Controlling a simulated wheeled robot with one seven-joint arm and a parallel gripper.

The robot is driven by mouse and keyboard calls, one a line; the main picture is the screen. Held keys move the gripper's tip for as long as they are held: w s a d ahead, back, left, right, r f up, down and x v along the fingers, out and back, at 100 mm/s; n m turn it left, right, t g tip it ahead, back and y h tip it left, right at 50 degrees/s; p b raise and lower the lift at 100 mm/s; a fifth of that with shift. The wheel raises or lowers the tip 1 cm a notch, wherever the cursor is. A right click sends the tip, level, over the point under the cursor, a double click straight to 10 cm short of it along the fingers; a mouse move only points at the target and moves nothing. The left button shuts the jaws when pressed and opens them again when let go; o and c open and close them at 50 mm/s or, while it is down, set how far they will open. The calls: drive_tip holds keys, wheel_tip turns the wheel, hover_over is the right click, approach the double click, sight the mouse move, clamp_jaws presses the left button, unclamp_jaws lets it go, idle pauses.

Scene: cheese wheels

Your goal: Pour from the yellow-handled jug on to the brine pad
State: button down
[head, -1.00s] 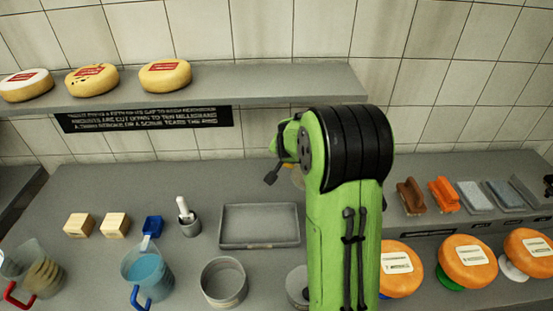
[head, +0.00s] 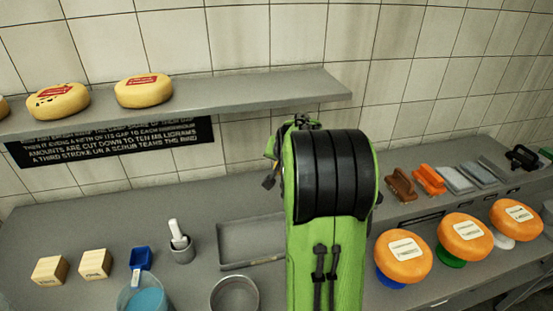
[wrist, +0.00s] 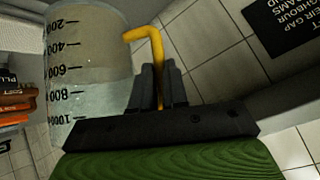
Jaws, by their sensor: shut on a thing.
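The yellow-handled jug (wrist: 95,85) is clear, with black measuring marks, and fills the left of the wrist view. Pale liquid seems to show in its lower part in that picture. My gripper (wrist: 158,82) is shut on its yellow handle (wrist: 152,34). In the head view my green arm hides the gripper and the jug. I cannot tell how far the jug is tilted. Two greyish pads, one grey (head: 454,180) and one blue-grey (head: 480,174), lie on the right ledge. I cannot tell which thing is the brine pad.
Orange cheese wheels (head: 403,262) on coloured stands line the right front. Brown (head: 400,184) and orange (head: 429,181) brushes lie behind them. A grey tray (head: 230,266), a round pot (head: 234,294), a blue-liquid jug (head: 143,301) and wooden blocks (head: 48,270) stand left of my arm.

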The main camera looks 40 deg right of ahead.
drive_tip(key=shift+s+d+m+t+y, duration=0.35)
drive_tip(key=shift+m+t+y, duration=0.15)
drive_tip(key=shift+t+y, duration=0.2)
drive_tip(key=shift+s+d+m+t+y, duration=0.2)
drive_tip(key=shift+d+m+t+y, duration=0.15)
drive_tip(key=shift+m+t+y, duration=0.25)
drive_tip(key=shift+s+d+r+m+t+y+p, duration=0.3)
drive_tip(key=shift+s+d+t+p, duration=0.25)
drive_tip(key=shift+t, duration=0.15)
drive_tip(key=shift+s+d+r, duration=0.15)
drive_tip(key=shift+d, duration=0.1)
drive_tip(key=shift+s+d+r+m+t+y+p, duration=0.15)
drive_tip(key=shift+s+d+m+t+y+p, duration=0.1)
drive_tip(key=shift+s+d+m+t, duration=0.15)
drive_tip(key=shift+s+d+r+m+t+y+p, duration=0.1)
drive_tip(key=shift+s+d+r+m+t+y, duration=0.15)
drive_tip(key=shift+s+d, duration=0.2)
idle(4.9)
